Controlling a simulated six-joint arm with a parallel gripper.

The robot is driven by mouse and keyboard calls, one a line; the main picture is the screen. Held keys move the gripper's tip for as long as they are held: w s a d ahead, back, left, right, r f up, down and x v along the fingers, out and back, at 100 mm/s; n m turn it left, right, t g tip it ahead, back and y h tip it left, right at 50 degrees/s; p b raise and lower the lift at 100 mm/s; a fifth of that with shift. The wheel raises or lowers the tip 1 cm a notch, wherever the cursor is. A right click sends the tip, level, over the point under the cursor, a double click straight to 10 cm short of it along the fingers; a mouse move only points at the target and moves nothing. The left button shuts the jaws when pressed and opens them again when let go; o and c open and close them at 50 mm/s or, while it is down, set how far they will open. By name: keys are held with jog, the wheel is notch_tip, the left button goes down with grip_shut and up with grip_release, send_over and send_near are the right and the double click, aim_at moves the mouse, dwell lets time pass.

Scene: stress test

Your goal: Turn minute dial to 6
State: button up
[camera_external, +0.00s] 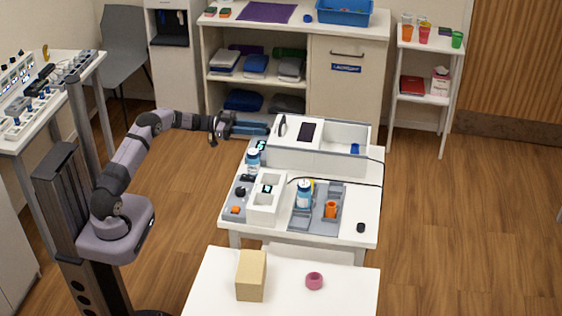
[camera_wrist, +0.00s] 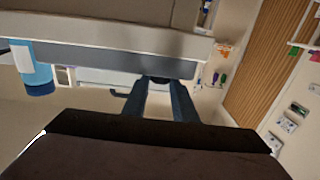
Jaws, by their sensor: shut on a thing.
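My gripper (camera_external: 267,129) reaches sideways to the left end of a white box-shaped device (camera_external: 320,158) on the table. In the wrist view its two blue-grey fingers (camera_wrist: 161,84) close around a small dark knob (camera_wrist: 160,78) on the device's grey lower band. They hide most of the knob, and I cannot read any numbers or pointer on it. A dark oval part (camera_external: 283,125) shows on the device just right of the fingertips in the external view. I cannot tell which of these is the minute dial.
A blue-capped bottle (camera_external: 253,160) stands close below the gripper, near a small display (camera_external: 261,144). A white holder (camera_external: 266,198), a grey tray (camera_external: 316,222) with a bottle (camera_external: 304,194) and an orange cup (camera_external: 331,209) are in front. A black cable crosses the table.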

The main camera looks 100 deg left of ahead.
jog(key=shift+a+m+h+b, duration=0.25)
jog(key=shift+m+h+b, duration=0.25)
jog(key=shift+m+h, duration=0.75)
jog(key=shift+n+h, duration=0.35)
jog(key=o, duration=1)
jog(key=shift+o, duration=0.2)
jog(key=s+b, duration=0.1)
jog(key=s, duration=0.6)
jog(key=shift+s+a, duration=0.15)
jog(key=shift+a, duration=0.3)
